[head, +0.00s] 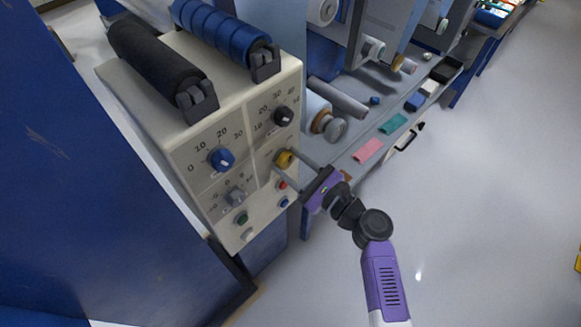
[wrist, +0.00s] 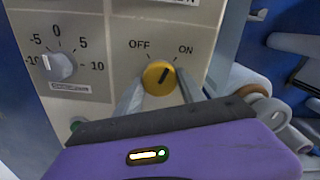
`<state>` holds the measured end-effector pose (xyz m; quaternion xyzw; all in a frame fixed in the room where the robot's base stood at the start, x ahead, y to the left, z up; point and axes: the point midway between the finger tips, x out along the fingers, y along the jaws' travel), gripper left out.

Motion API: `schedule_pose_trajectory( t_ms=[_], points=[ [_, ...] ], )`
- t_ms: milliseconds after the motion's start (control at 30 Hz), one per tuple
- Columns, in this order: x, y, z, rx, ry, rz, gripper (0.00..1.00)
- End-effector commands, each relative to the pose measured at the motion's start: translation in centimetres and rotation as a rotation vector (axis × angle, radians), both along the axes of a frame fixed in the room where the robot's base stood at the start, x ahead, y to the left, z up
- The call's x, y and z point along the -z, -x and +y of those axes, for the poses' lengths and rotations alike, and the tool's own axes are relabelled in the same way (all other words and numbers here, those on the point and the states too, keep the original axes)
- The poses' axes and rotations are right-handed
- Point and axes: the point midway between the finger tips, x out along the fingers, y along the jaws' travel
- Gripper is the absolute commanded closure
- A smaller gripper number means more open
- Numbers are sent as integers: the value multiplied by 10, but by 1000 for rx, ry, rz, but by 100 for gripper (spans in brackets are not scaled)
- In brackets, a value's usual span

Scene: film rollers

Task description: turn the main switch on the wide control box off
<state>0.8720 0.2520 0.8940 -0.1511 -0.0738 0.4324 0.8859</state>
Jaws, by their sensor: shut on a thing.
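The wide control box (head: 262,205) is a beige cabinet with dials and buttons on its front. Its main switch is a round yellow knob (wrist: 157,77), between the printed words OFF at upper left and ON at upper right. The knob's dark mark points up and right, toward ON. The yellow knob also shows in the head view (head: 283,160). My gripper (wrist: 158,86) is shut on the knob, one grey finger on each side. In the head view my purple gripper (head: 293,166) reaches the box front from the right.
A blue dial (head: 221,159), a black dial (head: 283,116) and a grey dial (head: 235,196) sit near the switch. Red, blue and green buttons are below. Black (head: 150,58) and blue (head: 222,32) rollers lie on top of the box. A bench with small items runs to the right.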

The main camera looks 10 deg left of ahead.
Motion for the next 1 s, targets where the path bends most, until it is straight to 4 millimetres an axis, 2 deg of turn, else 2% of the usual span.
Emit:
schedule_pose_trajectory(
  t_ms=[33, 600, 1000],
  points=[
    [6, 0, -1, 0, 27, -35, 94],
    [5, 0, -1, 0, 357, -458, 94],
    [3, 0, -1, -2, 530, -678, 94]
  ],
)
